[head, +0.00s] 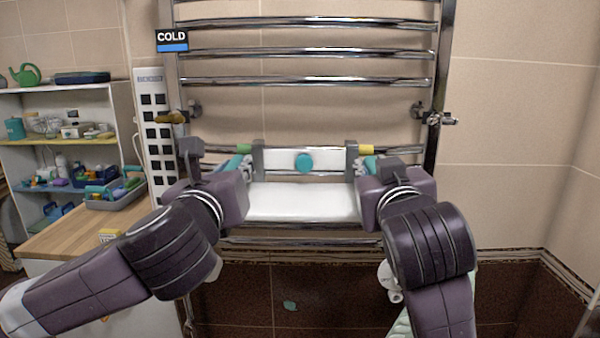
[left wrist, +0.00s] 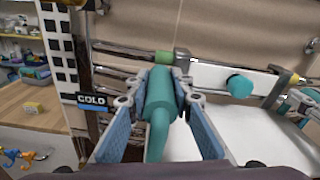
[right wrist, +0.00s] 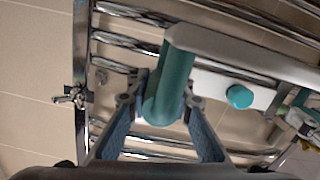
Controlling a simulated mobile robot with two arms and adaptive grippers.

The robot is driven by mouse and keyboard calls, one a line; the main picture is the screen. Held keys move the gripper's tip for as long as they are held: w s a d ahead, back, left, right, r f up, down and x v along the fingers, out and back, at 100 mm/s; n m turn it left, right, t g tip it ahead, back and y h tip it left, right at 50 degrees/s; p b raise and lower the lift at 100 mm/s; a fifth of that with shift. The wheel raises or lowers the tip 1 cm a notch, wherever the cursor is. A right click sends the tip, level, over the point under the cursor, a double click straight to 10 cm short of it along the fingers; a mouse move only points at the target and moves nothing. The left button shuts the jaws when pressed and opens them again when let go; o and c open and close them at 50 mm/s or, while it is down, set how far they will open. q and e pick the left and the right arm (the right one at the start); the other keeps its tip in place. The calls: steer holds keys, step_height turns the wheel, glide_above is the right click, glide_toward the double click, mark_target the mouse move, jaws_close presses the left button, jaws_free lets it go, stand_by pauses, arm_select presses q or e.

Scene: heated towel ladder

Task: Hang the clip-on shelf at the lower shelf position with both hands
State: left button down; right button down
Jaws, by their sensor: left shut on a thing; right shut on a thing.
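The clip-on shelf is a white tray (head: 300,202) with a white back panel, a teal knob (head: 304,163), two grey hooks (head: 258,158) and a teal handle at each end. It is in front of the chrome towel ladder, its hooks level with a rail bearing a green mark (head: 244,149) and a yellow mark (head: 366,150). I cannot tell whether the hooks rest on that rail. My left gripper (head: 240,165) is shut on the left handle (left wrist: 158,105). My right gripper (head: 370,168) is shut on the right handle (right wrist: 174,85).
Several chrome rails (head: 300,82) run above and below. A COLD sign (head: 172,40) and a white panel with black squares (head: 155,125) stand left. A cluttered shelf unit (head: 60,135) and wooden counter (head: 90,232) are further left. A valve (head: 438,119) sticks out right.

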arm_select(q)
steer(key=c, duration=2)
jaws_free()
steer(key=shift+a+f, duration=0.1)
steer(key=shift+f, duration=0.8)
arm_select(e)
steer(key=shift+d+f, duration=0.15)
steer(key=shift+f, duration=0.15)
arm_select(q)
steer(key=o, duration=0.4)
steer(key=shift+a+r, duration=0.1)
steer(key=shift+r, duration=0.1)
arm_select(e)
steer(key=c, duration=2.2)
jaws_free()
arm_select(q)
steer(key=shift+d+r, duration=0.2)
steer(key=shift+d, duration=0.05)
arm_select(e)
steer(key=o, duration=0.6)
steer(key=shift+r, duration=0.1)
steer(key=shift+r, duration=0.1)
arm_select(q)
steer(key=o, duration=0.4)
arm_select(e)
steer(key=o, duration=0.4)
arm_select(q)
steer(key=shift+o, duration=0.2)
arm_select(e)
steer(key=shift+o, duration=0.2)
